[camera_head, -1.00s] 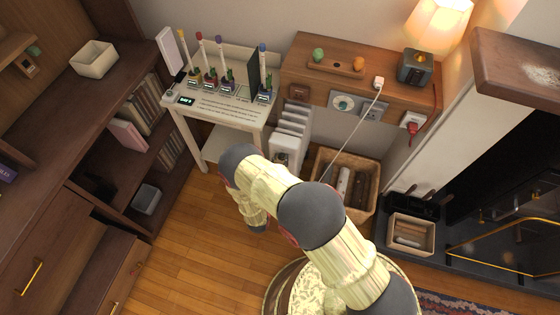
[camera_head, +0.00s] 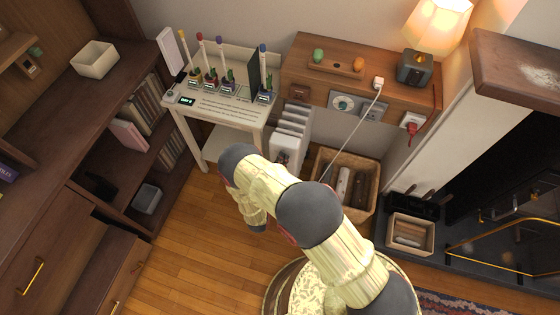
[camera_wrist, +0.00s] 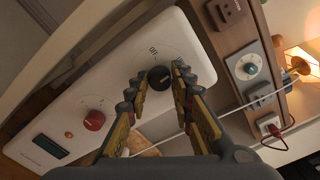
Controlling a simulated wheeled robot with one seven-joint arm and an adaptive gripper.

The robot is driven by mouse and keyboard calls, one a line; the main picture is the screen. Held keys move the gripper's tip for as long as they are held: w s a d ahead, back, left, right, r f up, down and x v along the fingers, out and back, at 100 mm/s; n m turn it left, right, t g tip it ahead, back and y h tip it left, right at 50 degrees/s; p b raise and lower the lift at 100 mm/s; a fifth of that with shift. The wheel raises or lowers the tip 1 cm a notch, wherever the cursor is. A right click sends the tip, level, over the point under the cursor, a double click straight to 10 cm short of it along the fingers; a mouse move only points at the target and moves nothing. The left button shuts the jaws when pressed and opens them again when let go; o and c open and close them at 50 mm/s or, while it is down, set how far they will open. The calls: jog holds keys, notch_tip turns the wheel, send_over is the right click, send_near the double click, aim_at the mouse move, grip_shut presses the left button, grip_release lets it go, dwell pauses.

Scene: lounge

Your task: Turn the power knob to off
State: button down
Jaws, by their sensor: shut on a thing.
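In the wrist view, a white panel (camera_wrist: 130,68) runs diagonally, with a round black knob (camera_wrist: 159,78) near its upper right end. My gripper (camera_wrist: 159,76) is shut on the black knob, a fingertip on either side. A red knob (camera_wrist: 94,120) and a dark display (camera_wrist: 50,146) sit lower left on the same panel. In the head view the white ribbed heater (camera_head: 291,128) stands below the wooden shelf, and my arm hides the gripper. I cannot tell the knob's exact setting.
A white stand (camera_head: 225,108) with potted plants is left of the heater. A wall shelf (camera_head: 325,85) carries a lamp (camera_head: 440,25). A white cord (camera_head: 352,130) hangs near my arm. A wicker basket (camera_head: 365,207) is close on the right. Wooden floor (camera_head: 185,240) is clear at left.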

jog(key=n, duration=1.3)
jog(key=shift+a+f, duration=0.1)
dwell(0.4)
jog(key=c, duration=1.5)
grip_release()
jog(key=shift+c, duration=0.2)
jog(key=shift+s, duration=0.1)
jog(key=v, duration=1.1)
jog(key=shift+s, duration=0.4)
jog(key=shift+a, duration=0.1)
